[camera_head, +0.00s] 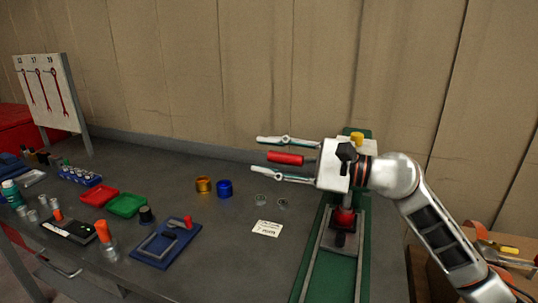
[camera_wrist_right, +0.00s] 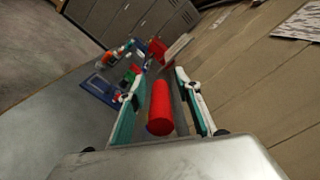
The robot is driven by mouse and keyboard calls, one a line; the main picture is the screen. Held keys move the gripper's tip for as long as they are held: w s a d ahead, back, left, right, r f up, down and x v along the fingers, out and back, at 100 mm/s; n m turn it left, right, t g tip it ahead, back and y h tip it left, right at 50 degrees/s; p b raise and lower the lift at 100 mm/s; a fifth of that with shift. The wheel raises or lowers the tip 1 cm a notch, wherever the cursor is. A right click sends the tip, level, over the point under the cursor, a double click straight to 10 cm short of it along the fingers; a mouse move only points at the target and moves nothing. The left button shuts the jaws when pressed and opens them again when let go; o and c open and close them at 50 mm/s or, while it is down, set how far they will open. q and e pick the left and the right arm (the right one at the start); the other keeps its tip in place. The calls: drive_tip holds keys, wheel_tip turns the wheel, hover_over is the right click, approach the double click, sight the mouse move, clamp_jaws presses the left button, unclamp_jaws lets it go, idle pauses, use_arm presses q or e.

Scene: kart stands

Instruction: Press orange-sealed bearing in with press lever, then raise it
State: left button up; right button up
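The press has a green base (camera_head: 312,262) at the right of the table, with its upper part mostly hidden behind my right gripper. Its lever ends in a red handle (camera_head: 285,158), which also shows in the right wrist view (camera_wrist_right: 160,108). My right gripper (camera_head: 256,154) is open, with one finger on each side of the red handle and visible gaps between. A red part (camera_head: 344,217) with dark metal below it sits under the press head. I cannot make out an orange-sealed bearing there. My left gripper is not in view.
Two small rings (camera_head: 260,199) and a white card (camera_head: 267,228) lie left of the press. A gold cup (camera_head: 203,184) and a blue cup (camera_head: 224,188) stand farther left. A blue tray (camera_head: 150,255), red bin (camera_head: 98,196) and green bin (camera_head: 126,205) are at left.

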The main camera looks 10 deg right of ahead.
clamp_jaws()
use_arm(q)
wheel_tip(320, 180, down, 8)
drive_tip(key=b, duration=1.1)
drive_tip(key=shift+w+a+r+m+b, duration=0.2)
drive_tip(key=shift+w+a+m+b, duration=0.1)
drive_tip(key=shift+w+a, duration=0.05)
use_arm(e)
wheel_tip(320, 180, down, 13)
drive_tip(key=s+a+n, duration=0.1)
drive_tip(key=n, duration=0.5)
drive_tip(key=shift+s+r, duration=0.2)
drive_tip(key=shift+s, duration=0.15)
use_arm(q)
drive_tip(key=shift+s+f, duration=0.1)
use_arm(e)
unclamp_jaws()
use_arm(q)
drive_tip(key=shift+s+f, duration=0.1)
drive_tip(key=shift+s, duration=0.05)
